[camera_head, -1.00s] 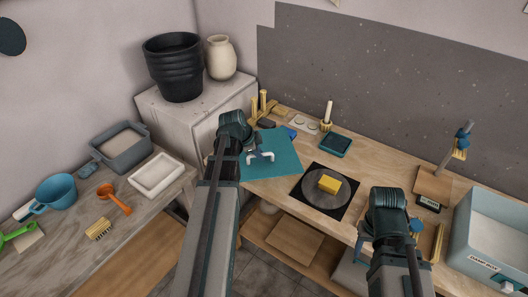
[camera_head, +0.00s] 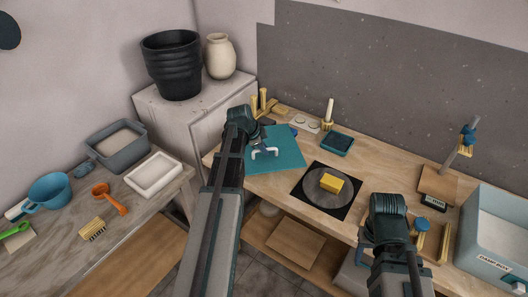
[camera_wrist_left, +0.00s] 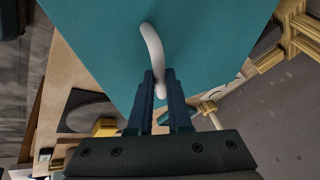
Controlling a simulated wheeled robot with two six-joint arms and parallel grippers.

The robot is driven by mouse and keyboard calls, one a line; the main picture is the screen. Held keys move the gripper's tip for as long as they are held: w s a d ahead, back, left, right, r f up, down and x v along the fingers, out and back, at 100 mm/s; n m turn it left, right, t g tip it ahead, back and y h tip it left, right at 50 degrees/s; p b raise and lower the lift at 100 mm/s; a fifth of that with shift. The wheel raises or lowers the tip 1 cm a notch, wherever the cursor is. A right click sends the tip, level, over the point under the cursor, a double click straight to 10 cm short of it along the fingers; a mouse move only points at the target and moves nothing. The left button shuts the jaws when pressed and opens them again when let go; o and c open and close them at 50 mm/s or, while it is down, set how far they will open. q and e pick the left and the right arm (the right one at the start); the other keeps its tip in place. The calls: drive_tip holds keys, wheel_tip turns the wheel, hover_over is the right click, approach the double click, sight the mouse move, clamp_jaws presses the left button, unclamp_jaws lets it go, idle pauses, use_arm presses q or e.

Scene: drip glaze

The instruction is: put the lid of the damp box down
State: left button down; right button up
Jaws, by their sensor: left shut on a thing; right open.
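The damp box (camera_head: 503,240) is a grey-blue open bin with a label on its front, at the right end of the bench. Its lid (camera_head: 285,145) is a flat teal panel with a white arched handle (camera_head: 265,152), over the left end of the bench. My left gripper (camera_wrist_left: 160,85) is shut on the handle, which also shows in the left wrist view (camera_wrist_left: 152,42). I cannot tell whether the lid touches the bench. My right gripper (camera_head: 392,240) is open over the bench's front edge, left of the damp box; its fingertips are mostly hidden.
A dark wheel disc with a yellow block (camera_head: 333,184) is right of the lid. A dark teal tray (camera_head: 338,144), candle-like tool (camera_head: 328,112) and wooden tools (camera_head: 264,101) stand behind. A white cabinet (camera_head: 180,125) is to the left. Bare wood (camera_head: 385,165) shows right of the disc.

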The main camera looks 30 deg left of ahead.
use_arm(q)
drive_tip(key=c, duration=0.8)
unclamp_jaws()
drive_tip(key=shift+c, duration=0.2)
drive_tip(key=shift+r, duration=0.1)
drive_tip(key=p+v, duration=1)
drive_tip(key=v, duration=0.2)
drive_tip(key=shift+p, duration=0.35)
